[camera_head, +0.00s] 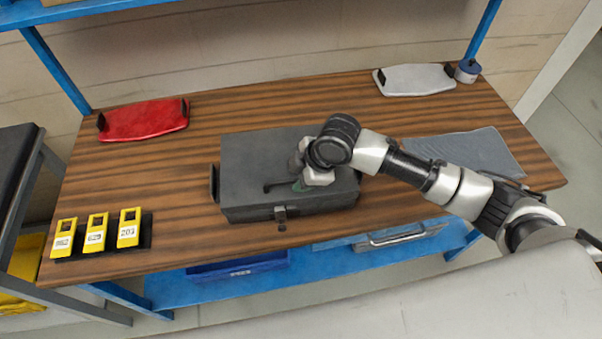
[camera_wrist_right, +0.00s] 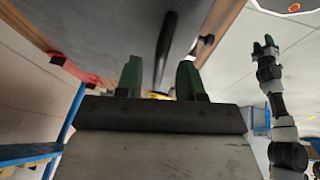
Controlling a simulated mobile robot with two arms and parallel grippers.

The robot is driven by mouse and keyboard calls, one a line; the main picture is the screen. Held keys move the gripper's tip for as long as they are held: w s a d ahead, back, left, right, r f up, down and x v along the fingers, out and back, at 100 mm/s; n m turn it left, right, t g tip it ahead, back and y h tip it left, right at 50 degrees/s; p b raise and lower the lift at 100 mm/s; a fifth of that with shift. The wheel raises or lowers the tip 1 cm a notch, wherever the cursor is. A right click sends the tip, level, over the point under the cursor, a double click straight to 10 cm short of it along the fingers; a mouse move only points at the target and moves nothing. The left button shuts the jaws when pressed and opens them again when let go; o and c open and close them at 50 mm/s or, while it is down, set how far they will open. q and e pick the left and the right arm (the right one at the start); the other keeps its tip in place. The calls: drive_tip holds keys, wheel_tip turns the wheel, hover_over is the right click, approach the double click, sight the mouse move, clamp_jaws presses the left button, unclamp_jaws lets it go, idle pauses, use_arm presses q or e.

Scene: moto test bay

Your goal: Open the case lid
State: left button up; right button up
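A dark grey case (camera_head: 250,160) lies flat on the wooden table, its lid looking shut. A dark latch (camera_head: 280,213) is on its front side, and a black bar handle (camera_head: 277,186) is on the lid. My right gripper (camera_head: 300,186) is low over the lid at the handle, its arm hiding the case's back right part. In the right wrist view its green fingers (camera_wrist_right: 160,80) are apart, with the black bar (camera_wrist_right: 166,45) between them and a gap showing beside it. My left gripper (camera_wrist_right: 265,46) shows only in the wrist view, raised, its fingers apart.
A red tray (camera_head: 143,120) and a light tray (camera_head: 418,79) lie at the back, with a small round container (camera_head: 467,71) at right. Yellow tagged items (camera_head: 96,232) stand front left. A grey mat (camera_head: 465,150) lies right of the case.

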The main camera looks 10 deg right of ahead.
clamp_jaws()
use_arm(q)
drive_tip(key=shift+r, duration=0.1)
use_arm(e)
drive_tip(key=shift+r, duration=0.15)
use_arm(q)
wheel_tip(320, 180, up, 6)
drive_tip(key=p, duration=0.6)
drive_tip(key=shift+s+r, duration=0.15)
drive_tip(key=shift+r, duration=0.05)
use_arm(e)
drive_tip(key=w+r+g, duration=0.4)
drive_tip(key=w+r, duration=0.4)
drive_tip(key=r, duration=0.2)
drive_tip(key=shift+w+d+m, duration=0.2)
drive_tip(key=shift+d+m, duration=0.1)
drive_tip(key=shift+m, duration=0.1)
use_arm(q)
drive_tip(key=shift+c, duration=0.5)
